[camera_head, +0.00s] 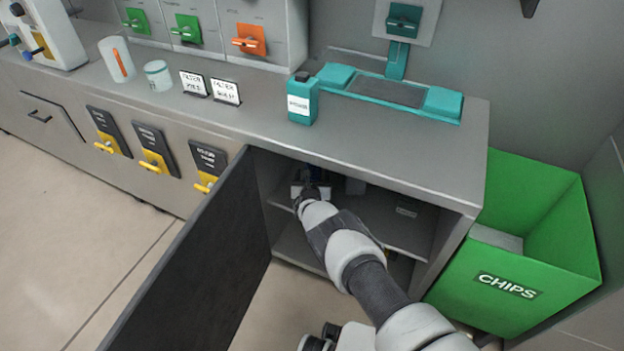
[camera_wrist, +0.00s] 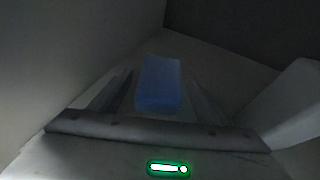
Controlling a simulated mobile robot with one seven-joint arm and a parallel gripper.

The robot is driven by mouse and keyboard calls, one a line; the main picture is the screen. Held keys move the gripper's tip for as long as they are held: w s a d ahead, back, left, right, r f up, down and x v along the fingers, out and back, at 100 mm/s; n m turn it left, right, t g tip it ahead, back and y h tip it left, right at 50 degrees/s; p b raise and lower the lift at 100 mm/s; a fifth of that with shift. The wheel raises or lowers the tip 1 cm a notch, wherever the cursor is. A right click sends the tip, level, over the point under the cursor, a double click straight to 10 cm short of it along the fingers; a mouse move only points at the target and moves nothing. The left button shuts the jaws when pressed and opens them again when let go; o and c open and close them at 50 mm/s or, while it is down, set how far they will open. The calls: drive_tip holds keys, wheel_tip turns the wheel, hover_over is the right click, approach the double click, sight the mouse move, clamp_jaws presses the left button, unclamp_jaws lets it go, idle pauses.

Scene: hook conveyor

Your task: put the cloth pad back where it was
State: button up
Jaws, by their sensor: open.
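A blue block-shaped thing (camera_wrist: 160,84), which looks like the cloth pad, sits between the fingers of my gripper (camera_wrist: 161,92) in the wrist view. The fingers stand on both sides of it, with dark gaps showing, so the jaws are open. In the head view my gripper (camera_head: 311,184) is inside the open cabinet, at the upper shelf. A small dark blue patch shows just beyond it; most of the pad is hidden there. The wrist view is dim, and I cannot tell whether the pad rests on the shelf.
The cabinet door (camera_head: 200,265) stands open to the left of my arm. The shelf (camera_head: 405,235) has free room at right; a grey item (camera_head: 355,186) stands near my gripper. The counter edge is above my arm. A green CHIPS bin (camera_head: 540,250) stands right of the cabinet.

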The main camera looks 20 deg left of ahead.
drive_tip(key=shift+s+r+p, duration=0.3)
drive_tip(key=shift+r+p, duration=0.15)
drive_tip(key=shift+p, duration=0.05)
drive_tip(key=p+v, duration=0.7)
drive_tip(key=v, duration=0.3)
drive_tip(key=shift+s+p, duration=0.1)
drive_tip(key=shift+p, duration=0.3)
drive_tip(key=shift+s+d, duration=0.25)
drive_tip(key=shift+s, duration=0.25)
drive_tip(key=shift+s, duration=0.1)
